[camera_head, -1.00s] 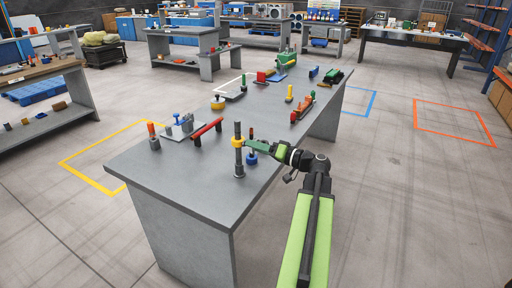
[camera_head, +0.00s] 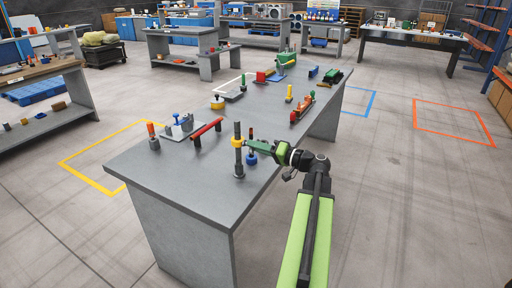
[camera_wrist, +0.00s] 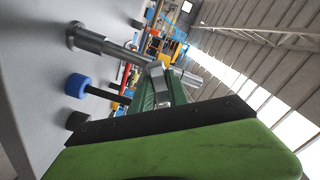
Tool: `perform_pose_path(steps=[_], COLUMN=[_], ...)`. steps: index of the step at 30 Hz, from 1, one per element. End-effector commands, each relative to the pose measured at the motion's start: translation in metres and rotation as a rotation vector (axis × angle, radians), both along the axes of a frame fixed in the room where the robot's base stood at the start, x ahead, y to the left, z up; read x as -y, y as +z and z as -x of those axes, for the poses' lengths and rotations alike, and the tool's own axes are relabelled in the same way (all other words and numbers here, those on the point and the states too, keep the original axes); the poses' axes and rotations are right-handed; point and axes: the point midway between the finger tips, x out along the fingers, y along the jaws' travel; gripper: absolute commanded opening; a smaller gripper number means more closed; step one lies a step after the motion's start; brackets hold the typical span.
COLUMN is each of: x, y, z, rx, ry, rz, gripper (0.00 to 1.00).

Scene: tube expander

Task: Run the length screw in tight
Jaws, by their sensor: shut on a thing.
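In the wrist view the steel post (camera_wrist: 98,42) lies sideways across the picture. My gripper (camera_head: 248,143) reaches in from the right at collar height. Its green fingers (camera_wrist: 158,88) are shut at the post's upper part. The fingers hide much of the gripped part, and I cannot make out the length screw's thread or how deep it sits. A dark rod with a blue knob (camera_head: 251,158) stands just beside the post; the knob (camera_wrist: 78,86) also shows in the wrist view.
A red bar (camera_head: 207,130) on dark supports, a plate with a blue part (camera_head: 182,127) and an orange-topped piece (camera_head: 152,135) stand to the left of the post. Several coloured tools stand farther back. The table's front corner is clear.

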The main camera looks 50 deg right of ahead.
Motion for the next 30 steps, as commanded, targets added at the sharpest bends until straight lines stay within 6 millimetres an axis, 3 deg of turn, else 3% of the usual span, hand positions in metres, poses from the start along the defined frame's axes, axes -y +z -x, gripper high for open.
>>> perform_pose_path(steps=[18, 30], x=[-0.0001, -0.0004], y=[-0.0007, -0.0008], z=[-0.0004, -0.0006], rx=[-0.116, -0.148], ry=[0.001, 0.001], rz=[-0.47, -0.597], gripper=[0.0, 0.0])
